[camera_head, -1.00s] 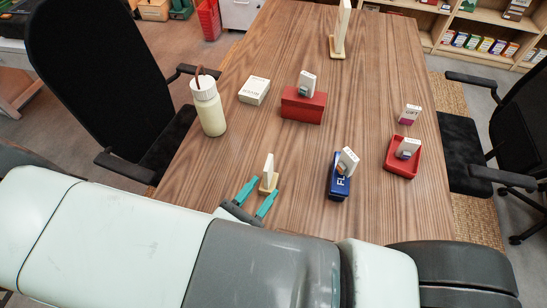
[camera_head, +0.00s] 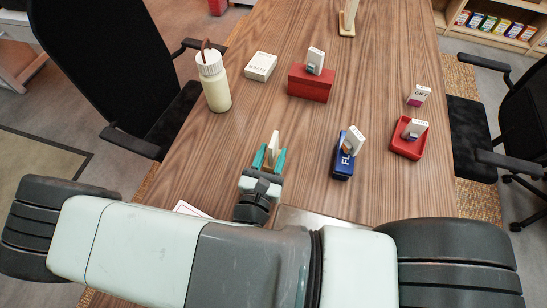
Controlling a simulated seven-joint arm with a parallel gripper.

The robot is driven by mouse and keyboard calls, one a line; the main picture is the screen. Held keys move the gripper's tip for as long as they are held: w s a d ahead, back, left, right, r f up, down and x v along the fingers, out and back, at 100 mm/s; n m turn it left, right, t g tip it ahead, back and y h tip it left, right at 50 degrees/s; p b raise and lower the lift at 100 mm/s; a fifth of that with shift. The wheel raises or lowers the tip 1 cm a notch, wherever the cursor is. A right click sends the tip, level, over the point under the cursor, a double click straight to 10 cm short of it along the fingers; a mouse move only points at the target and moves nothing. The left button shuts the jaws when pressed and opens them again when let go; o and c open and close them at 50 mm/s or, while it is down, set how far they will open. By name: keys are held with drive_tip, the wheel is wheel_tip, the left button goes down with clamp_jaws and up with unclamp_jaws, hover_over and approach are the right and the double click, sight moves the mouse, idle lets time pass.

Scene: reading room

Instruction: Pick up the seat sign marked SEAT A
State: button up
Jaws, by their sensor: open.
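A small upright sign (camera_head: 273,145) with a pale panel and wooden base stands on the table near my arm. I see it edge-on, so its marking cannot be read. My gripper (camera_head: 269,158) is open, with its teal fingers on either side of this sign's lower part. I cannot tell whether they touch it. A similar, taller-looking wooden-based sign (camera_head: 348,18) stands at the far end of the table, also edge-on and unreadable.
A cream bottle (camera_head: 214,85) and white box (camera_head: 261,66) stand to the left. A red box (camera_head: 309,88), blue box (camera_head: 342,169) and red tray (camera_head: 408,147) each bear a small white item. A white-and-pink GIFT box (camera_head: 418,96) stands at right.

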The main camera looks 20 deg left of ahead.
drive_tip(key=shift+w, duration=1)
clamp_jaws()
drive_tip(key=shift+r, duration=0.1)
